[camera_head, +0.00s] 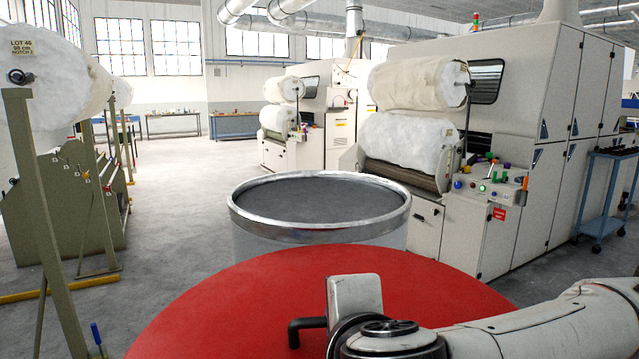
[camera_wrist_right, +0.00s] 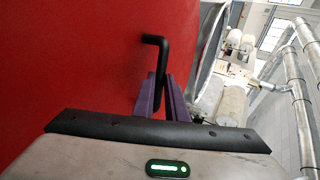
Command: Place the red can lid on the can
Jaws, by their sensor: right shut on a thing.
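The can (camera_head: 320,239) is a wide, pale round drum with a metal rim, standing on the floor ahead of me with its open top showing a grey inside. The red can lid (camera_head: 230,310) is a large disc in the lower middle of the head view, on the near side of the can and hiding its lower part. A black bent handle (camera_head: 305,324) stands on the lid. My right gripper (camera_head: 353,300) is over the lid. In the right wrist view its purple fingers (camera_wrist_right: 163,88) are shut on the handle (camera_wrist_right: 160,48). My left gripper is out of view.
A carding machine (camera_head: 540,120) with a control panel (camera_head: 490,187) stands right behind the can. A frame with a fibre roll (camera_head: 50,70) stands at the left. A blue cart (camera_head: 606,190) is at the far right. Open floor (camera_head: 185,200) lies left of the can.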

